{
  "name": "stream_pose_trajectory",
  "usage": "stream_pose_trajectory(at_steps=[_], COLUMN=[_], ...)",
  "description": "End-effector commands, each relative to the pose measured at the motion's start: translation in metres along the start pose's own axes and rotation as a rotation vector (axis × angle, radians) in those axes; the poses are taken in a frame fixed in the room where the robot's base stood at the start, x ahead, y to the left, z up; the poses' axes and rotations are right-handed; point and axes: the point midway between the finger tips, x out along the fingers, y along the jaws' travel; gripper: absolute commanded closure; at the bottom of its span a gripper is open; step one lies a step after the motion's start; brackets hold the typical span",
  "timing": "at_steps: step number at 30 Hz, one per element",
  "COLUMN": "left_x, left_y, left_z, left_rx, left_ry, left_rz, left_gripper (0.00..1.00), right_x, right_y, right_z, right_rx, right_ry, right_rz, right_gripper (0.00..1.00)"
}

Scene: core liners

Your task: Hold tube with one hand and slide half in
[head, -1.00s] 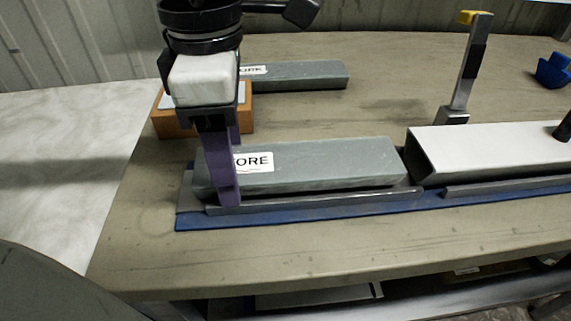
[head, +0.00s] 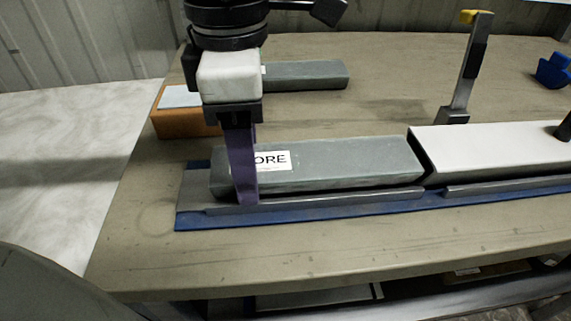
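A grey core half (head: 340,165) with a white label reading "ORE" lies lengthwise on the rail of the blue base. My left gripper (head: 245,185) points down over its left part. One purple finger is against the near side. The other is mostly hidden behind the half, and the gripper appears shut on it. A white-topped tube (head: 490,145) lies in line to the right, its dark open end facing the half. The half's right end meets this mouth; I cannot tell how far inside it is. My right gripper is not clearly visible.
A blue base with grey rails (head: 330,208) carries both parts. A second grey half (head: 310,75) lies behind, near an orange block (head: 185,122). An upright clamp with a yellow top (head: 463,75) stands behind the tube. A dark rod (head: 564,127) touches the right picture edge, unidentified.

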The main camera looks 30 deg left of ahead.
Motion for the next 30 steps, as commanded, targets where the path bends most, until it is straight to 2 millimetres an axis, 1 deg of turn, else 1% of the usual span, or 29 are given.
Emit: stream_pose_trajectory(at_steps=[30], left_x=[0.000], left_y=[0.001], left_z=[0.028], left_rx=[0.002], left_ry=[-0.003], left_rz=[0.002], left_gripper=[0.60], right_x=[0.003], right_y=[0.001], right_z=[0.003], right_rx=[-0.001], right_ry=[0.004], right_rz=[0.001], right_gripper=[0.23])
